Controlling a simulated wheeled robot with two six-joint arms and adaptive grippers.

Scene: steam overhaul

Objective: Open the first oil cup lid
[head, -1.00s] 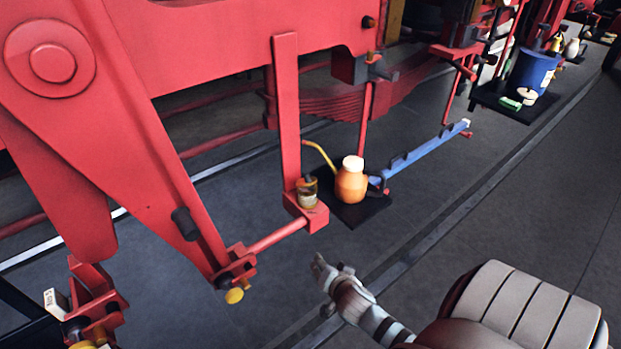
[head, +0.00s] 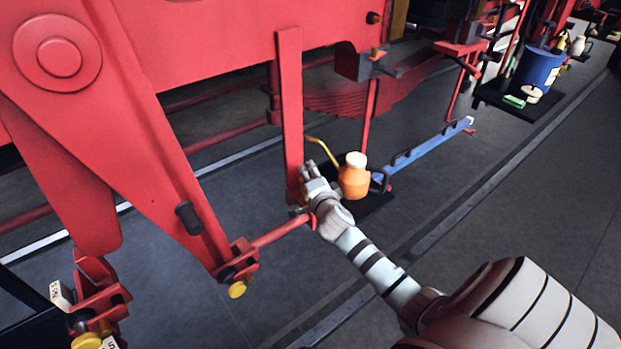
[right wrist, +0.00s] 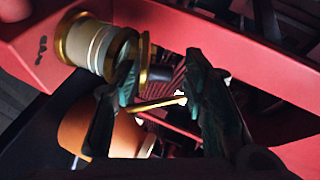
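The oil cup (right wrist: 92,42), a pale glass-like body with brass rims, is at the upper left of the right wrist view, on the red bracket. A brass lid or ring (right wrist: 145,55) shows at its end, close beside one finger; I cannot tell whether they touch. My right gripper (right wrist: 163,68) is open, its two dark fingers apart. In the head view my right gripper (head: 308,177) is at the lower end of the upright red bar (head: 290,110) and hides the cup. My left gripper is not in view.
An orange oil can (head: 353,182) with a long brass spout (head: 323,151) stands just right of my right gripper. A blue bar (head: 425,150) lies beyond it. A red rod (head: 282,233) is close to the left. Open floor lies at the right.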

